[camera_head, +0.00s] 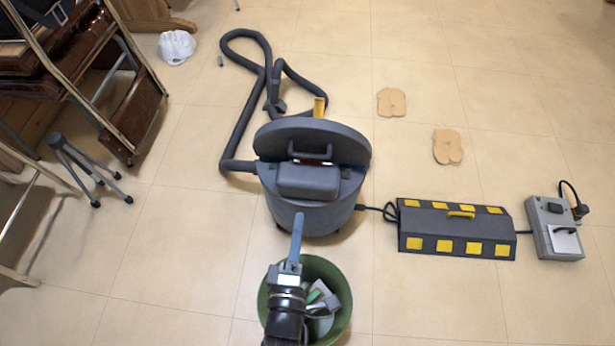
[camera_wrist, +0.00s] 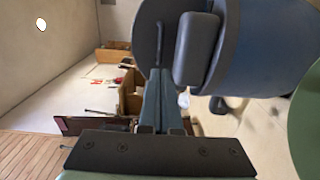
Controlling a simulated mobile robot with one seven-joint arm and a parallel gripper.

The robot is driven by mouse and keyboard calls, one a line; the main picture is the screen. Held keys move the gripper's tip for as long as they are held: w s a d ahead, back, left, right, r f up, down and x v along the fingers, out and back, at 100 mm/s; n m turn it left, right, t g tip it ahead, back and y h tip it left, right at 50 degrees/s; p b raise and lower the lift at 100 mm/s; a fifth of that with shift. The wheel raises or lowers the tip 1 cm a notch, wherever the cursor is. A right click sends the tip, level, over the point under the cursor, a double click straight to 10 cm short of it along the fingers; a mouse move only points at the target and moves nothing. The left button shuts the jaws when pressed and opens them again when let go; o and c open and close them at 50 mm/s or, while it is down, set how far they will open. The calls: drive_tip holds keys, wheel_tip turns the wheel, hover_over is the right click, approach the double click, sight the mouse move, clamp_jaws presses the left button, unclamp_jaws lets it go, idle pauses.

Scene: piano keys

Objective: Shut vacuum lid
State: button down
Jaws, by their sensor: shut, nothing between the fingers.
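The vacuum (camera_head: 306,214) stands upright on the floor in the middle of the head view, a blue-grey drum. Its dark round lid (camera_head: 347,145) is tilted up at the back, with a handle on the face toward me. A grey box-shaped part (camera_head: 308,180) sits at the drum's front top. In the wrist view the lid (camera_wrist: 147,28) and the blue drum (camera_wrist: 257,45) show at the top, sideways. My gripper (camera_head: 298,217) is shut and empty, its blue fingers overlapping the drum's lower front in the head view. The fingers (camera_wrist: 160,75) also show in the wrist view.
A green bin (camera_head: 345,318) with items inside stands in front of the vacuum, partly behind my wrist. A black box with yellow patches (camera_head: 455,230) and a grey unit (camera_head: 552,230) lie to the right. The hose (camera_head: 235,125) loops behind left. A small stool (camera_head: 85,165) stands left.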

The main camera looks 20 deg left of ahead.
sight(309, 158)
drive_tip(key=b+x, duration=0.6)
drive_tip(key=x, duration=0.7)
drive_tip(key=shift+w+a+f, duration=0.15)
drive_tip(key=shift+w, duration=0.2)
drive_tip(key=shift+w, duration=0.1)
